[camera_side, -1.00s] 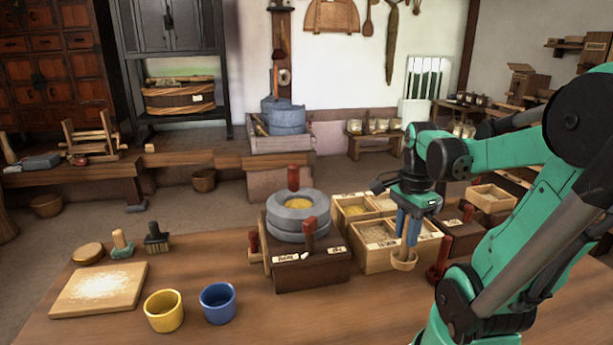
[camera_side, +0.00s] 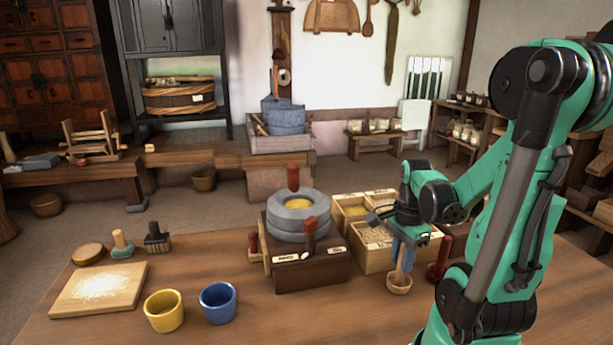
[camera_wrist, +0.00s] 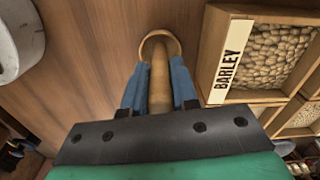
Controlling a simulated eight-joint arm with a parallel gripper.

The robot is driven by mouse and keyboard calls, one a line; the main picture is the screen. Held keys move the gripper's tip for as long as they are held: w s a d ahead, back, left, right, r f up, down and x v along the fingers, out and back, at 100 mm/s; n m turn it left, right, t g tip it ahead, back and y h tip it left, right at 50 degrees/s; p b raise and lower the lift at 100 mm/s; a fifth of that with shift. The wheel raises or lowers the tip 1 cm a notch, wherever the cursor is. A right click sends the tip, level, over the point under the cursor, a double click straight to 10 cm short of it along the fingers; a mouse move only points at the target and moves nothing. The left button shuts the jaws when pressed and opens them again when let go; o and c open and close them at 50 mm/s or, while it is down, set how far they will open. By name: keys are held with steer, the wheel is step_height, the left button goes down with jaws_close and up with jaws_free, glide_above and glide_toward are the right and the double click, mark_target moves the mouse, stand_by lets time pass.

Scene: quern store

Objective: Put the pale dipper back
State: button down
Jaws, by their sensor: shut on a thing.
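The pale dipper (camera_side: 399,284) is a light wooden cup on a straight handle. It hangs cup-down in front of the grain crate (camera_side: 375,265). My gripper (camera_side: 402,256) is shut on its handle. In the wrist view the dipper (camera_wrist: 158,75) lies between the blue fingers of my gripper (camera_wrist: 157,85), with its cup over bare table. The crate's compartment labelled BARLEY (camera_wrist: 229,62) is to its right. I cannot tell whether the cup touches the table.
The stone quern (camera_side: 298,216) stands on a dark labelled box (camera_side: 310,270) left of the crate. A dark red upright piece (camera_side: 438,268) stands right of the dipper. A blue cup (camera_side: 218,303) and a yellow cup (camera_side: 164,310) stand at the front left.

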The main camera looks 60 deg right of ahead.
steer(key=shift+f, duration=0.1)
steer(key=c, duration=0.7)
jaws_free()
